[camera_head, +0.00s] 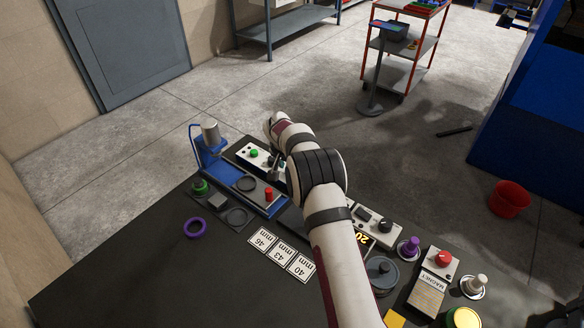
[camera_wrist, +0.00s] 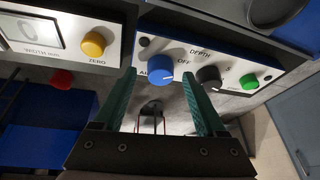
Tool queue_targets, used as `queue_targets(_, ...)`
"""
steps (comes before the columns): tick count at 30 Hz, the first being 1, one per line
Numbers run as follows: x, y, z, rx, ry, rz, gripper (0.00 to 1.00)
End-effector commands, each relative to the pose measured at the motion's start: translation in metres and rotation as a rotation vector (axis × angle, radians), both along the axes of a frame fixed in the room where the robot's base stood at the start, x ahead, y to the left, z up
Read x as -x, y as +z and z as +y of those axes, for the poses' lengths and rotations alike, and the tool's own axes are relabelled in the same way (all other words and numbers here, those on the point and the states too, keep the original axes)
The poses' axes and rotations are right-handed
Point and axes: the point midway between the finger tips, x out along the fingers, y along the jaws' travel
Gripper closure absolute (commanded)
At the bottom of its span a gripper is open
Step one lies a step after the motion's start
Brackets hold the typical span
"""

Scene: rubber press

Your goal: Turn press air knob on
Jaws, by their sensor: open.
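The blue round air knob (camera_wrist: 159,66) sits on a white control panel (camera_wrist: 222,66) in the wrist view. Lettering beginning with "A" is at its left and "OFF" at its upper right. Its setting cannot be made out clearly. My gripper (camera_wrist: 158,78) is open and empty, its two green fingers pointing at the panel. In the picture the knob lies between the fingertips; whether they touch it cannot be told. In the head view the panel (camera_head: 246,153) stands beside the blue press (camera_head: 206,150), and my arm and gripper hide its right part.
On the same panel are a black knob (camera_wrist: 208,76) and a green button (camera_wrist: 249,80). A neighbouring panel has a yellow button (camera_wrist: 94,44). A red button (camera_head: 268,193) is on the press base. A purple ring (camera_head: 195,227) and number cards (camera_head: 281,254) lie on the dark table.

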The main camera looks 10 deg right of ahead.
Motion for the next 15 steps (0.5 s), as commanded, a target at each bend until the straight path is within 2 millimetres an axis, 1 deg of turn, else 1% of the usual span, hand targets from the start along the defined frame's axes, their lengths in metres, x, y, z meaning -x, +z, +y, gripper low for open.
queue_targets(1, -0.0013, -0.0042, -0.001, 0.0, 0.0, 0.0, 0.27)
queue_targets(4, -0.0032, -0.0088, -0.0018, 0.0, 0.0, 0.0, 0.27)
queue_targets(12, -0.0035, -0.0096, -0.002, 0.0, 0.0, 0.0, 0.27)
queue_targets(14, -0.0035, -0.0095, -0.002, 0.0, 0.0, 0.0, 0.37)
queue_targets(15, -0.0035, -0.0095, -0.002, 0.0, 0.0, 0.0, 0.44)
